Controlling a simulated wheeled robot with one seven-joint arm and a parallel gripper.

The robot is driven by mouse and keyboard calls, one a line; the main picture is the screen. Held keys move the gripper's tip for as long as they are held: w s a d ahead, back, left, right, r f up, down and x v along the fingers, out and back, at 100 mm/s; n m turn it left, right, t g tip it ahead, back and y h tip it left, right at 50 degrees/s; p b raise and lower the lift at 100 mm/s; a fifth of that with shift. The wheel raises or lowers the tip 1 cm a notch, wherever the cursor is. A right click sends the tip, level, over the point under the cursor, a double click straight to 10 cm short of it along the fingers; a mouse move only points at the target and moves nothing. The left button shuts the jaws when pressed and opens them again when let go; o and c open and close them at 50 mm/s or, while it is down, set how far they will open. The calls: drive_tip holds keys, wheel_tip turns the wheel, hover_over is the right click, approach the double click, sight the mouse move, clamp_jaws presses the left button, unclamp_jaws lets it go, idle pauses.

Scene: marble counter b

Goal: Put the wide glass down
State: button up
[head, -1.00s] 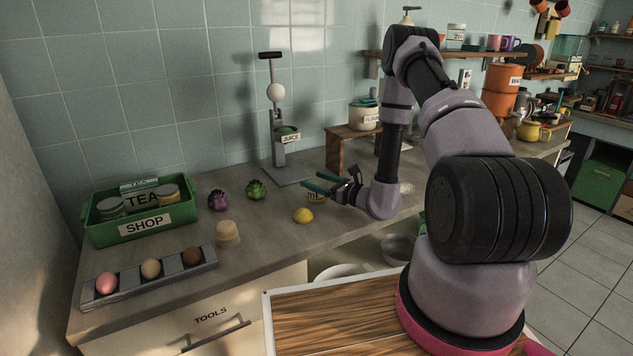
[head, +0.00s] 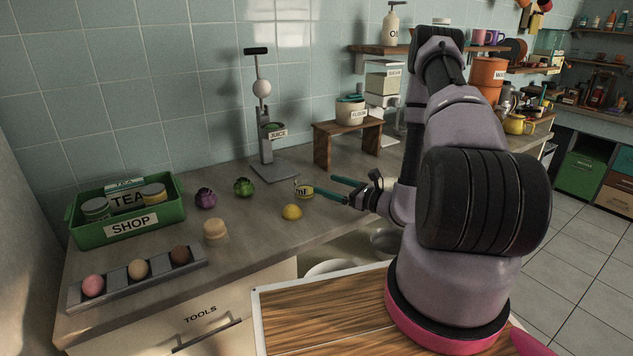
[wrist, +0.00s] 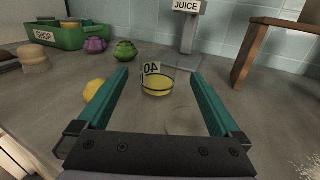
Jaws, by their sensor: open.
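The wide glass (head: 304,192) is a short clear tumbler with yellow liquid, a dark band and a white label. It stands upright on the counter, and also shows in the wrist view (wrist: 158,86). My gripper (head: 326,187) is open and empty, its two green fingers pointing at the glass. In the head view the fingertips are just right of the glass, apart from it. In the wrist view the glass appears between and just past the fingertips. A faint round outline (wrist: 183,122) shows on the counter between the fingers; I cannot tell what it is.
A lemon (head: 292,212) lies close beside the glass. A juice stand (head: 272,168), green (head: 243,187) and purple (head: 206,199) vegetables stand behind and left. A wooden stool (head: 322,148) stands behind. A SHOP crate (head: 170,224) and egg rack (head: 195,262) are farther left.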

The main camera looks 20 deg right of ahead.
drive_tip(key=shift+v, duration=1.05)
drive_tip(key=s+a+r+n+g+y, duration=0.1)
drive_tip(key=s+a+r+n+g, duration=0.2)
drive_tip(key=r+n+g, duration=0.3)
drive_tip(key=s+a+r+n+g, duration=0.3)
drive_tip(key=s+a+r+n, duration=0.15)
drive_tip(key=r, duration=0.35)
drive_tip(key=s+a+r+n+g+y, duration=0.1)
drive_tip(key=s+a+r+n+g, duration=0.2)
drive_tip(key=r+n+g, duration=0.3)
drive_tip(key=s+d+r+n+t+h, duration=0.3)
drive_tip(key=s+d+r+t+h, duration=0.1)
drive_tip(key=r, duration=0.4)
drive_tip(key=s+d+r+n+t+h, duration=0.4)
drive_tip(key=s+r+h, duration=0.2)
drive_tip(key=r, duration=0.3)
drive_tip(key=shift+s+d+r+h, duration=0.2)
drive_tip(key=shift+h, duration=0.6)
